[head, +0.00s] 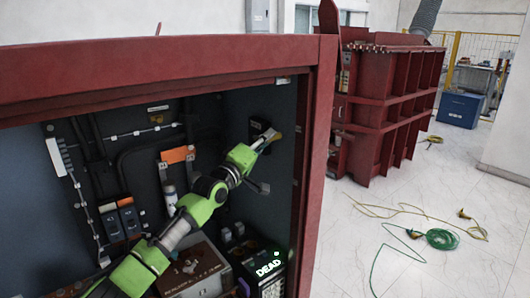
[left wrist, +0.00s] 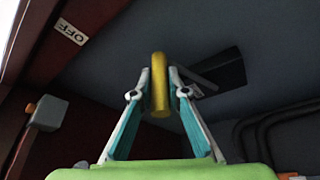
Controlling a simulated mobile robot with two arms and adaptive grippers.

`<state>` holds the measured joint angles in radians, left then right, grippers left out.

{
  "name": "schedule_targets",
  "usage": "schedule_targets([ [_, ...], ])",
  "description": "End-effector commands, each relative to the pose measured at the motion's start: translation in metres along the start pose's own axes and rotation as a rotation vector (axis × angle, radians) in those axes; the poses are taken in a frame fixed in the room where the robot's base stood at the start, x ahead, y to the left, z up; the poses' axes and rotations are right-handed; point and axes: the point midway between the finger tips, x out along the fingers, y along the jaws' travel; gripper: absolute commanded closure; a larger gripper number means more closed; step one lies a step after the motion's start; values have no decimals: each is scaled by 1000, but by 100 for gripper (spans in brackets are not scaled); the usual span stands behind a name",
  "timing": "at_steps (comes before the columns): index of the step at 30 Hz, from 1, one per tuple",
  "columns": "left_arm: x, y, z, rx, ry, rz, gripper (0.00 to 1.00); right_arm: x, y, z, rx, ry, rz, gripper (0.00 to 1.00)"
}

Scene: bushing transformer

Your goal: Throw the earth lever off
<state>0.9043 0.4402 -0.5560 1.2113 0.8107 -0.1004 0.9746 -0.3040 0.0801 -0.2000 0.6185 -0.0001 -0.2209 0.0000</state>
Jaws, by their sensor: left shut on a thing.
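The earth lever (left wrist: 160,88) shows in the left wrist view as a yellow cylindrical grip, with a dark mount (left wrist: 215,72) behind it on the cabinet wall. My left gripper (left wrist: 160,90) is shut on this grip, with one finger on each side. In the head view my left gripper (head: 265,142) is at the cabinet's right inner wall, and the yellowish end of the lever (head: 274,135) shows at its fingertips. A white OFF label (left wrist: 68,32) is at the upper left in the wrist view, apart from the lever. My right gripper is not in view.
The red cabinet frame (head: 312,150) borders the opening close to my gripper. A box with a lit DEAD display (head: 268,268) stands below my arm. Switches (head: 120,218) and cables line the back panel. A red transformer tank (head: 385,100) stands outside, with cables (head: 440,238) on the floor.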

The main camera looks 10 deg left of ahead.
Motion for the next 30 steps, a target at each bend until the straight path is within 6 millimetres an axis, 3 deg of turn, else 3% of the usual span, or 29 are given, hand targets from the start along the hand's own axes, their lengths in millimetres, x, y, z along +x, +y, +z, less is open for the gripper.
schedule_targets([
  [1,5,12,-8,-44,6,-4,100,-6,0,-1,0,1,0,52],
  [12,16,26,-32,-92,5,-29,100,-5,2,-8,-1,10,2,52],
  [30,19,30,-42,-90,5,-31,100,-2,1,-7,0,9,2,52],
])
